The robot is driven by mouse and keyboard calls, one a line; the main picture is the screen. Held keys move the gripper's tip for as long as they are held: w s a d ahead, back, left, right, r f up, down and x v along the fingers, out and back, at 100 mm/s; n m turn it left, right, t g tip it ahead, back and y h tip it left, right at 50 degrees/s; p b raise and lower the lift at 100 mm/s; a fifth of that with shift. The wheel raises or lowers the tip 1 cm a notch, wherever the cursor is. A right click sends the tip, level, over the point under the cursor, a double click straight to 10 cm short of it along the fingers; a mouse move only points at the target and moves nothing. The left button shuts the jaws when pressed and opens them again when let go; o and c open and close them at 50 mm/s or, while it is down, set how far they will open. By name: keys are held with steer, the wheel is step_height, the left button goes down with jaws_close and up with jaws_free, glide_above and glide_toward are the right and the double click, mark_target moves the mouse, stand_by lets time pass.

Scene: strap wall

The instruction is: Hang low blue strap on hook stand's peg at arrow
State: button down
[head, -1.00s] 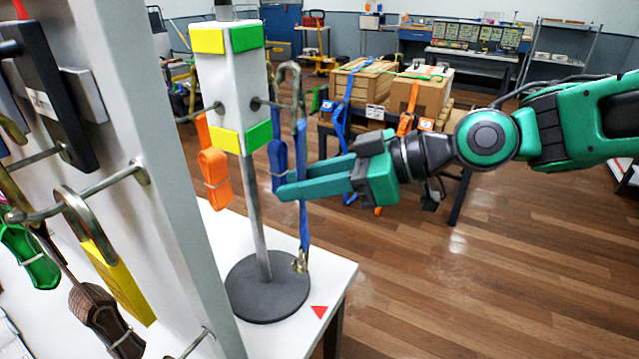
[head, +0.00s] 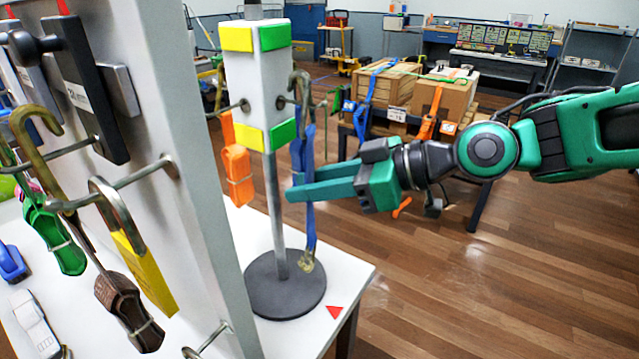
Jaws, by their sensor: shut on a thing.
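The hook stand (head: 276,205) has a white block with yellow and green patches, pegs at its sides and a round dark base. My gripper (head: 300,192) is shut on a long blue strap (head: 309,228), right of the pole. The strap hangs upright, with a metal hook (head: 301,82) at its top beside the right peg (head: 283,103) and a brass end low over the base. Whether the hook touches the peg cannot be told. A bundled blue strap (head: 296,158) shows behind the held one. A red arrow (head: 334,312) lies on the white table.
An orange strap (head: 237,172) hangs at the stand's left peg. A grey panel (head: 205,200) with pegs, green, brown and yellow straps stands close at the left. Boxes (head: 385,85) stand on a table behind. Floor at the right is clear.

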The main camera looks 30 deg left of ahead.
stand_by(0.3)
steer(key=c, duration=1.3)
jaws_free()
steer(key=shift+d, duration=0.1)
